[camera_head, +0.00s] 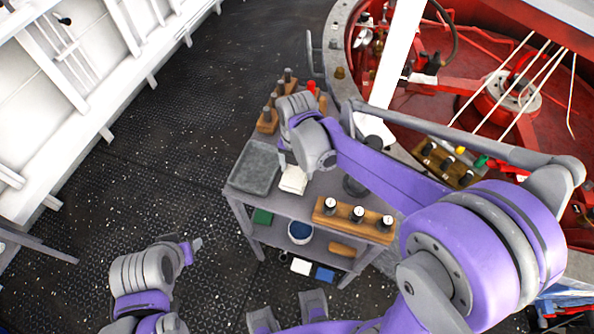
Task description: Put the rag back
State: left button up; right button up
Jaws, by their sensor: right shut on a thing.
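The rag (293,180) is a small white folded cloth at the near left of the grey cart's top (324,190), just right of a grey tray (256,166). My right gripper (284,160) points down onto it and is shut on it; its wrist hides most of the fingers. I cannot tell whether the rag touches the cart top. My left gripper (194,244) is low over the dark deck, left of the cart and apart from it. Only a small grey tip shows, so its opening is unclear.
The lower shelf holds a blue-topped tub (300,232). A red round machine pit (480,60) lies behind right. The deck on the left is open.

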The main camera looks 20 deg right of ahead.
aim_at(297, 171)
jog(key=shift+f, duration=0.95)
jog(key=shift+f, duration=0.15)
jog(key=o, duration=1.3)
jog(key=shift+o, duration=0.2)
jog(key=shift+r, duration=0.3)
notch_tip(297, 171, up, 12)
jog(key=p, duration=0.1)
jog(key=shift+f, duration=0.15)
